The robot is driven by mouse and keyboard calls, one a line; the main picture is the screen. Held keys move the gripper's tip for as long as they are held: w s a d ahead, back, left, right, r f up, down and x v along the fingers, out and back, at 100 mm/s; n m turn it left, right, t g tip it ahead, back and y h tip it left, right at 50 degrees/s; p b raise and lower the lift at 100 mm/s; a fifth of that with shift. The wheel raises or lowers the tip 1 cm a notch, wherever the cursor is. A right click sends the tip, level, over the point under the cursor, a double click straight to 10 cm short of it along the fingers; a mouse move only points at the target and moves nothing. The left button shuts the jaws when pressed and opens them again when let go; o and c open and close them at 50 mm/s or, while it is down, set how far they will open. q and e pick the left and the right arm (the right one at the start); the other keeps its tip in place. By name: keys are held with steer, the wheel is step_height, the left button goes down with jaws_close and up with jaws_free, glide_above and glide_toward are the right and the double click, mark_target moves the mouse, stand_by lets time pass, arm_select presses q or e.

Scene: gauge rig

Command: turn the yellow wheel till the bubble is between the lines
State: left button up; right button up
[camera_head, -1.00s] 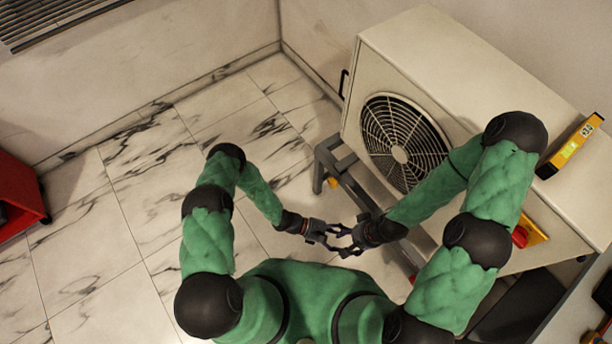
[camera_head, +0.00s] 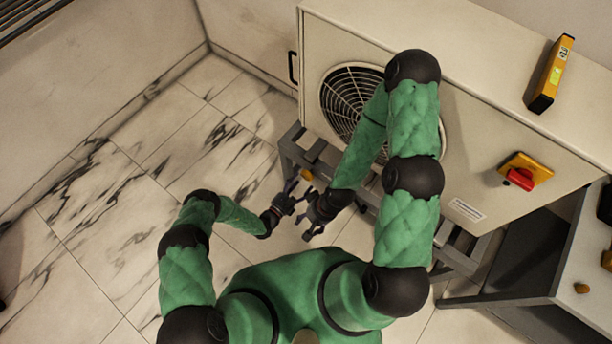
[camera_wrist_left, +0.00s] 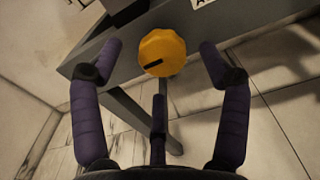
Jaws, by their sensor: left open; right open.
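The yellow wheel (camera_wrist_left: 161,52) is a scalloped knob with a dark slot, in the left wrist view. In the head view it is a small yellow spot (camera_head: 307,175) at the grey stand. My left gripper (camera_head: 296,191) is open just below it in the head view; in the wrist view its fingers (camera_wrist_left: 162,62) are spread on either side of the wheel, with no contact visible. My right gripper (camera_head: 306,213) is open and empty, close beside the left one. A yellow spirit level (camera_head: 551,75) with a green vial lies on the white unit; its bubble and lines are too small to make out.
The white fan unit (camera_head: 478,110) rests on the grey stand (camera_head: 291,150). A red switch (camera_head: 519,180) on a yellow plate is on its front. A table (camera_head: 575,255) with small items is at the lower right. The marble floor (camera_head: 110,235) at left is clear.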

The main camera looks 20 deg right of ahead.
mark_target(305, 177)
arm_select(q)
steer(key=shift+b+x, duration=0.5)
steer(key=shift+x, duration=1.95)
steer(key=c, duration=1.1)
